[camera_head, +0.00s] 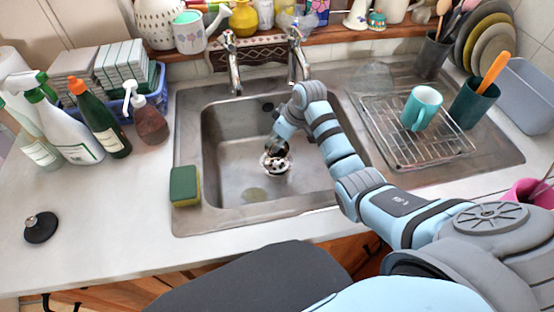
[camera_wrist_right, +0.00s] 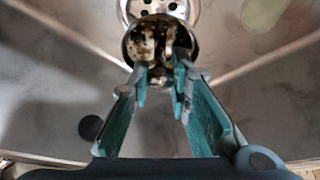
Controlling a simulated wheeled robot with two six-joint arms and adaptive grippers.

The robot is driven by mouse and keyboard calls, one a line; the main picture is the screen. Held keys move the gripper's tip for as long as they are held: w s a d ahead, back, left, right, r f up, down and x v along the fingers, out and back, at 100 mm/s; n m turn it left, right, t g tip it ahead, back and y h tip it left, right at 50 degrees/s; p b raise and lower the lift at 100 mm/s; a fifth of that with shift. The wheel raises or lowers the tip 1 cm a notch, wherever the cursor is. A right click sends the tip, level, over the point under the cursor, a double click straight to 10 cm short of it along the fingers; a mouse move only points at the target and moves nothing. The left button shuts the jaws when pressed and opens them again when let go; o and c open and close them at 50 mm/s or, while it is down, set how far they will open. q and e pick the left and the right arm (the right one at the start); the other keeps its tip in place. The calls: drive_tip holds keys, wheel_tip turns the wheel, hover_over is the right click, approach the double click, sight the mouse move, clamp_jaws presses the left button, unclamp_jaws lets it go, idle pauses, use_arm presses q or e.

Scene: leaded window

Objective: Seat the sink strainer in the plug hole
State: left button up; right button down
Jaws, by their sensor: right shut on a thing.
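My right gripper (camera_head: 277,145) reaches down into the steel sink basin (camera_head: 225,165). In the right wrist view its two teal fingers (camera_wrist_right: 162,75) are closed on a small, shiny, round metal piece, the sink strainer (camera_wrist_right: 150,38). The plug hole (camera_wrist_right: 178,8) shows as a bright metal ring with dark holes just beyond the strainer, cut by the top edge. In the head view the plug hole (camera_head: 276,168) lies right below the gripper, and the strainer is mostly hidden there. I cannot tell whether strainer and plug hole touch. My left gripper is not in view.
A sponge (camera_head: 184,186) stands on the sink's left rim. A black plug (camera_head: 40,227) lies on the left worktop, near several bottles (camera_head: 105,125). Taps (camera_head: 232,75) stand behind the basin. A wire rack (camera_head: 420,145) with a teal mug (camera_head: 421,108) is on the right drainer.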

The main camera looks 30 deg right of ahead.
sight(280, 151)
drive_tip(key=x, duration=0.4)
drive_tip(key=shift+d+f, duration=0.25)
drive_tip(key=shift+d, duration=0.15)
drive_tip(key=f, duration=0.1)
drive_tip(key=f+b, duration=0.1)
drive_tip(key=f, duration=0.1)
drive_tip(key=shift+s+b, duration=0.3)
drive_tip(key=shift+s, duration=0.1)
drive_tip(key=shift+s+f, duration=0.15)
drive_tip(key=shift+f, duration=0.15)
drive_tip(key=c, duration=1.6)
unclamp_jaws()
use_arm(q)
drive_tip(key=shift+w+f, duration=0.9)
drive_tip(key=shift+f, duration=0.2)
use_arm(e)
drive_tip(key=shift+o, duration=0.6)
